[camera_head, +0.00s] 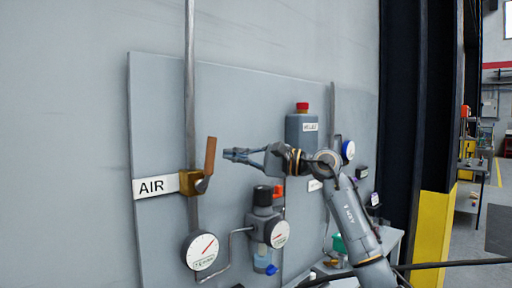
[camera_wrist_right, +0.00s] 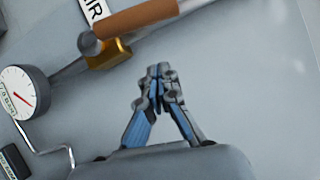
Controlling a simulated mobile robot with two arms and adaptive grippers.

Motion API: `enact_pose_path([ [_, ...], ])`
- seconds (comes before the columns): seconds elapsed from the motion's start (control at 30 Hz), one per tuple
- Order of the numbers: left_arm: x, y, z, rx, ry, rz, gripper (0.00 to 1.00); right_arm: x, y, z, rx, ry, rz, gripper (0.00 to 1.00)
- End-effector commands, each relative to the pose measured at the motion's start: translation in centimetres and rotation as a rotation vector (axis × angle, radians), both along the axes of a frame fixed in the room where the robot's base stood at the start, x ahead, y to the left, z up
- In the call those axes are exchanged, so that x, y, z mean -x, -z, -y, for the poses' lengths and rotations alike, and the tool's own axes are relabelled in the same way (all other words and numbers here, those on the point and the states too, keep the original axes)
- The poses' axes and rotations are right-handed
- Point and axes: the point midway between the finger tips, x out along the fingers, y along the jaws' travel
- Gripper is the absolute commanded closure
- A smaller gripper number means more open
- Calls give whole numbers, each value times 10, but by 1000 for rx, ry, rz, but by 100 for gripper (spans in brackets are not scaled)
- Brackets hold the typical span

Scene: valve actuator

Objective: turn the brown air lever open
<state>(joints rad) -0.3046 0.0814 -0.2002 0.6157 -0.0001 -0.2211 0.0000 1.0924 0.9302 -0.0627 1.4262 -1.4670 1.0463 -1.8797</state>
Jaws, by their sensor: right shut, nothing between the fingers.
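The brown air lever (camera_head: 210,158) stands nearly upright, tilted slightly right, on a brass valve (camera_head: 188,183) on the vertical pipe, beside the AIR sign (camera_head: 154,187). In the right wrist view the lever (camera_wrist_right: 138,17) lies across the top, above the brass valve (camera_wrist_right: 108,53). My right gripper (camera_head: 229,154) points left at the lever from its right side, with a small gap in the head view. It is shut and empty, its fingertips (camera_wrist_right: 158,72) together in the right wrist view. My left gripper is not in view.
A pressure gauge (camera_head: 201,250) hangs below the valve. A regulator (camera_head: 263,225) with its own gauge (camera_head: 278,233) is mounted to the lower right. A grey bottle with a red cap (camera_head: 301,128) is behind my right wrist.

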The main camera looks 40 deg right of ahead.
Motion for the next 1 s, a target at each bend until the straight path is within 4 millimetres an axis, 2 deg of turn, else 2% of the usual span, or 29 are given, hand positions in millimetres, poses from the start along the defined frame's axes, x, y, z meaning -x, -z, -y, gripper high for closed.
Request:
enact_pose_path([
  [0.17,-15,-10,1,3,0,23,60,11,-6,-22,5,0,3,100],
  [0.3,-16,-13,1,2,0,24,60,14,-6,-31,3,0,2,100],
  [0.73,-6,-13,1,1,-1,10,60,16,-7,-34,11,1,3,100],
  [1.0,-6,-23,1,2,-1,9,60,17,-14,-44,151,1,15,100],
])
